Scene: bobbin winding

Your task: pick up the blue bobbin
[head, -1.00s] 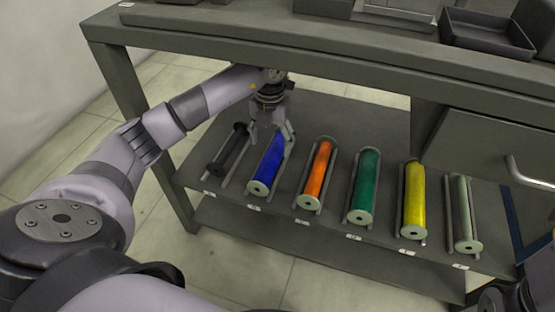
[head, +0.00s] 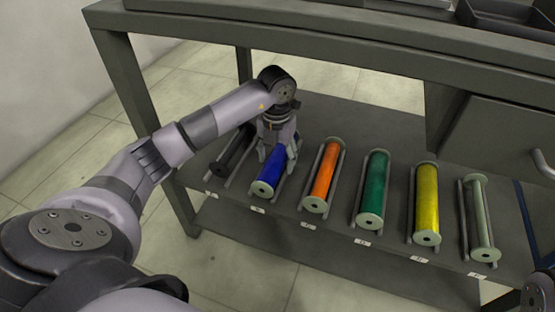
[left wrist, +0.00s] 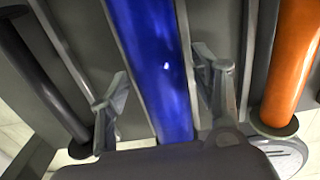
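The blue bobbin (head: 268,172) lies in its rack on the shelf under the table, between the black bobbin and the orange one. My left gripper (head: 277,154) is above its far part, pointing down. In the left wrist view the blue bobbin (left wrist: 153,60) runs between the two spread fingers (left wrist: 163,95), with a gap visible on each side. The gripper is open and empty. The far end of the bobbin is hidden by the gripper in the head view. My right gripper does not show clearly; only a dark part of my right arm is at the lower right corner.
Beside it lie a black bobbin (head: 232,152), an orange bobbin (head: 323,177), a green bobbin (head: 373,190), a yellow bobbin (head: 427,203) and a pale bare one (head: 479,217). The tabletop (head: 330,50) hangs over the shelf. A drawer cabinet (head: 500,135) is at right.

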